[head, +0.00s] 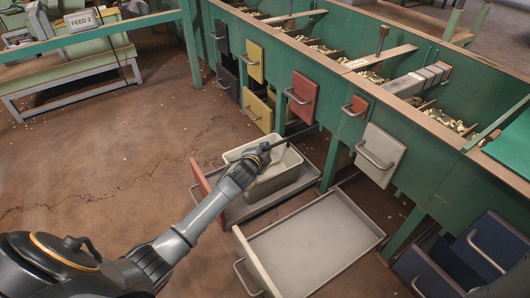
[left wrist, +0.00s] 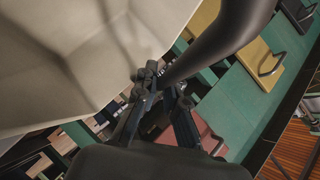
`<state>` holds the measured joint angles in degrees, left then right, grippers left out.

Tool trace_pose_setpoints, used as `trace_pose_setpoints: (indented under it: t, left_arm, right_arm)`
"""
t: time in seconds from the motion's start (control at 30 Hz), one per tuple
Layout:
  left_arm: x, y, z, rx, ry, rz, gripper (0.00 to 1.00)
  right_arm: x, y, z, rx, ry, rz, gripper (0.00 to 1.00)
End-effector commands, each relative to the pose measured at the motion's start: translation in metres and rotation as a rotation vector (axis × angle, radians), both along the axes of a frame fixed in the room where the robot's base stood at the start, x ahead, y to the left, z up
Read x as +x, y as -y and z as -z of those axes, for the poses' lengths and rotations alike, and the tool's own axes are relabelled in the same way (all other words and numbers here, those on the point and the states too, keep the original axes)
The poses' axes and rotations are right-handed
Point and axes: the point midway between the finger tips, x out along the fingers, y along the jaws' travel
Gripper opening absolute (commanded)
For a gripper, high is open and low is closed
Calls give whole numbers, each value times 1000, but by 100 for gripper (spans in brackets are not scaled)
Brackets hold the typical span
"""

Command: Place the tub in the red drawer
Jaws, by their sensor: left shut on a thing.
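The pale cream tub (head: 277,178) is upright at the open red drawer (head: 199,180), over its grey tray. I cannot tell whether it rests on the tray floor or hangs just above it. A dark bar runs from the fingers, past the tub. The arm hides part of the drawer front. My right gripper is out of view.
A white-fronted drawer (head: 312,245) stands open and empty in front. A dark blue drawer (head: 425,272) is open at the lower right. The green hopper bench (head: 345,127) carries closed yellow, red and white drawers.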

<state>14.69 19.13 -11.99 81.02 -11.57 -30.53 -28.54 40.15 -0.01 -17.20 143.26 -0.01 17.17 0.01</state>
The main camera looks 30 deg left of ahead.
Motion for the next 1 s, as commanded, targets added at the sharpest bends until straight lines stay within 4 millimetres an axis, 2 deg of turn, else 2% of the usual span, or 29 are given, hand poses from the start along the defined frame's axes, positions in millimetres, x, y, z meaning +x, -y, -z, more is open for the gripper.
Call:
trace_pose_setpoints:
  t: [0.2, 0.23, 0.33, 0.7, 0.87, 1.0]
  left_arm:
    - [0, 0, 1, 0, 2, 0, 0]
    - [0, 0, 2, 0, 1, 0, 13]
    - [0, 0, 2, 0, 1, 0, 32]
    - [-1, 0, -3, 1, 0, 0, 32]
    - [-21, 3, -14, 0, -3, 1, 32]
    - [-49, 8, -28, -1, -4, 1, 32]
  right_arm:
    - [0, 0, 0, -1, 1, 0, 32]
    - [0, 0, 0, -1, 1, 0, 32]
    - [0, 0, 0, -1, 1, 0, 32]
    - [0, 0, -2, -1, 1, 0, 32]
    - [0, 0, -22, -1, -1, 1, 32]
    - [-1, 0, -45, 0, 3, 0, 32]
